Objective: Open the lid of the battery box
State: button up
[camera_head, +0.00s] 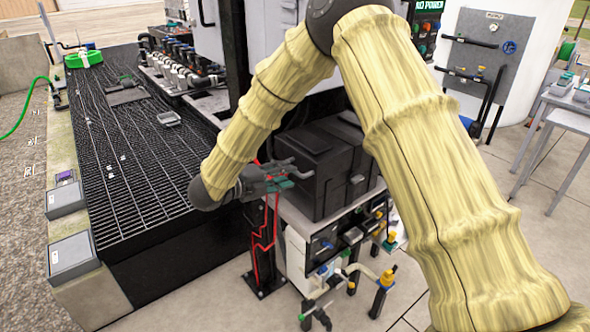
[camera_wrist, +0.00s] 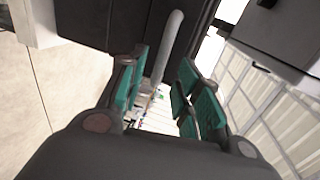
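The battery box (camera_head: 335,160) is a black box on a pale stand in the head view, right of my gripper. Its lid (camera_head: 310,139) lies flat and looks closed. A grey bar-like handle (camera_head: 294,169) sticks out of its left side, and a grey bar (camera_wrist: 168,48) also shows in the wrist view. My gripper (camera_head: 279,182) is at that side of the box. In the wrist view my gripper (camera_wrist: 160,98) has its green-padded fingers apart. The bar's near end appears between or just beyond them. I cannot tell whether a finger touches it.
A black grating platform (camera_head: 140,150) lies to the left, with grey boxes (camera_head: 72,255) along its edge. Pipes and yellow valves (camera_head: 387,278) stand below and in front of the box. A red-marked black post (camera_head: 265,240) stands under my gripper. Open paving lies right.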

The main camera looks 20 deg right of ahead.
jog(key=shift+p+x, duration=0.5)
jog(key=shift+x, duration=1.85)
grip_shut()
